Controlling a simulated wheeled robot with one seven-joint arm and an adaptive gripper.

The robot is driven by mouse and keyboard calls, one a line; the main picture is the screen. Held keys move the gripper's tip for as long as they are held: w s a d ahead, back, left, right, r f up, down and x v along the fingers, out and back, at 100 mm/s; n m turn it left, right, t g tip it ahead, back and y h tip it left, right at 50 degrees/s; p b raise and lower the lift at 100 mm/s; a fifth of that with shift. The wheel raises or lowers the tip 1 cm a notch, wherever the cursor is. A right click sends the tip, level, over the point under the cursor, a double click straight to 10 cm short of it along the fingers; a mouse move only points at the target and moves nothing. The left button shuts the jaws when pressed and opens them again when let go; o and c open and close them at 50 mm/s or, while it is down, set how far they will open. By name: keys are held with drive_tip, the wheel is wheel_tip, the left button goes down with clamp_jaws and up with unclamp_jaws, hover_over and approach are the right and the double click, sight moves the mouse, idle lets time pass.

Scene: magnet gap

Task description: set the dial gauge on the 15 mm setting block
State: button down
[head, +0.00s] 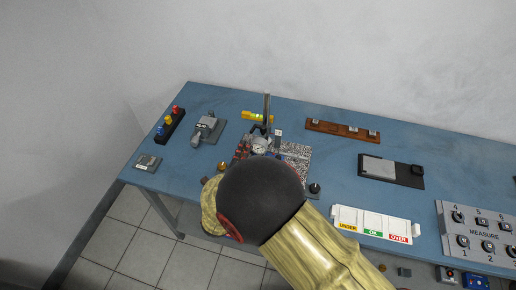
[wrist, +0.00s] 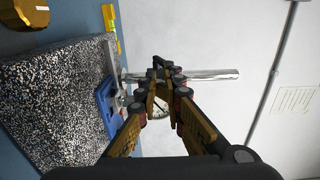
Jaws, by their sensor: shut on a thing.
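The dial gauge (head: 260,145) is on its stand at the speckled plate (head: 296,155) in the head view. Its pale dial (wrist: 160,106) shows between my fingers in the wrist view. The bright steel column (wrist: 205,76) of the stand crosses behind the fingertips. My gripper (wrist: 164,72) is shut at the gauge; the fingers hide which part they grip. A blue piece with a grey part (wrist: 107,104) is by the speckled plate's edge; I cannot tell whether it is the 15 mm setting block. My arm covers the plate's front in the head view.
A brown rack (head: 343,130) with small metal blocks lies behind right. A yellow level (head: 257,116) lies near the column. A black tray (head: 405,175), the UNDER/OK/OVER board (head: 371,224) and the MEASURE panel (head: 478,232) are to the right.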

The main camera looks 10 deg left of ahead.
drive_tip(key=shift+a+r, duration=0.1)
drive_tip(key=shift+a, duration=0.05)
drive_tip(key=shift+a+r+p, duration=0.1)
drive_tip(key=shift+a+p, duration=0.1)
drive_tip(key=shift+p, duration=0.1)
drive_tip(key=shift+s+a, duration=0.1)
drive_tip(key=shift+s+a+p, duration=0.15)
drive_tip(key=shift+s+p, duration=0.95)
drive_tip(key=shift+s, duration=1.75)
